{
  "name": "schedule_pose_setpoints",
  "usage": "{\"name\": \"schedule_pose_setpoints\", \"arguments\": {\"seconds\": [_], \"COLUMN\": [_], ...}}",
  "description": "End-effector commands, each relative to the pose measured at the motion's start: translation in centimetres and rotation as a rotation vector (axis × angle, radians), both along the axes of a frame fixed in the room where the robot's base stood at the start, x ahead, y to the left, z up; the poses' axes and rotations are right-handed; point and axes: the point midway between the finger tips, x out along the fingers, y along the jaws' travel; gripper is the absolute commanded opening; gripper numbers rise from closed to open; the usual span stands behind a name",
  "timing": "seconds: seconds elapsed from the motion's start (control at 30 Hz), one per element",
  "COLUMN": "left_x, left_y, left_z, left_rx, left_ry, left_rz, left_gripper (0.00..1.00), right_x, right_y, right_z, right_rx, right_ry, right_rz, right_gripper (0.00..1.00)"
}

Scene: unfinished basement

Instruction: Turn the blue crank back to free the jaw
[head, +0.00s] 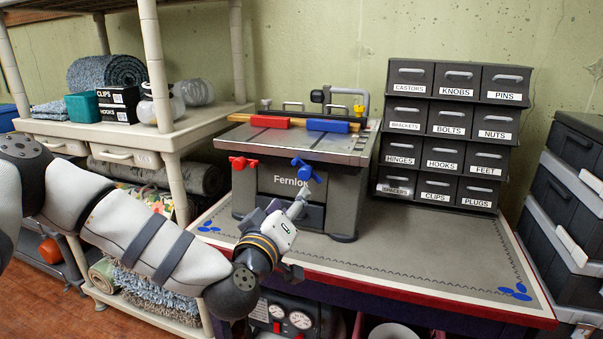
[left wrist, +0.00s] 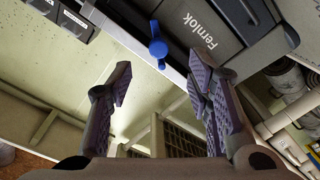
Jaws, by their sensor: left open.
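The blue crank (head: 305,170) is on the front face of the grey Fernlok bench machine (head: 272,183), right of a red crank (head: 243,162). A blue jaw bar (head: 328,125) and a red jaw bar (head: 270,121) lie on top of the machine. My left gripper (head: 302,232) is open and empty, just in front of and below the blue crank. In the left wrist view the blue crank (left wrist: 157,45) shows beyond and between the two spread fingers (left wrist: 160,84), apart from both. My right gripper is not in view.
The machine stands on a grey-topped bench (head: 420,255) with a red edge; its right part is clear. A labelled drawer unit (head: 451,133) stands behind at right. A cream shelf (head: 195,125) is at left, and dark stacked drawers (head: 570,195) at far right.

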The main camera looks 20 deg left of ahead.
Motion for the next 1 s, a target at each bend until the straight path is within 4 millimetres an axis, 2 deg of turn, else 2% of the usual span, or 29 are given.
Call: {"name": "schedule_pose_setpoints", "arguments": {"seconds": [0.03, 0.07, 0.17, 0.4, 0.6, 0.73, 0.97, 1.0], "left_x": [0.2, 0.4, 1.8, 7.9, 11.5, 12.3, 12.4, 12.4], "left_y": [0.4, 0.5, 0.6, 0.8, 0.8, 0.8, 0.8, 0.8], "left_z": [1.0, 1.2, 0.9, 0.2, 0.5, 0.7, 0.9, 0.9], "left_rx": [-0.005, -0.006, -0.006, -0.006, -0.005, -0.005, -0.006, -0.005], "left_ry": [-0.021, -0.027, -0.026, -0.017, -0.018, -0.02, -0.021, -0.021], "left_rz": [0.013, 0.017, 0.021, 0.02, 0.018, 0.016, 0.016, 0.016], "left_gripper": [0.46, 0.46, 0.46, 0.46, 0.46, 0.46, 0.46, 0.37], "right_x": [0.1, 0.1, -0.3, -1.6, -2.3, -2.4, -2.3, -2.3], "right_y": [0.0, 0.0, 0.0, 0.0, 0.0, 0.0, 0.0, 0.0], "right_z": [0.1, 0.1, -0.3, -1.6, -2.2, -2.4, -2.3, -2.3], "right_rx": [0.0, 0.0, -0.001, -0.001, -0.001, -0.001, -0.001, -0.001], "right_ry": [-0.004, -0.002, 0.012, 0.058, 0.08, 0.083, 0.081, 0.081], "right_rz": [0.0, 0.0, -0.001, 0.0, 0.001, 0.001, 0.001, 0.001], "right_gripper": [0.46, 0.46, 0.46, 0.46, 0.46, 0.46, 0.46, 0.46]}}
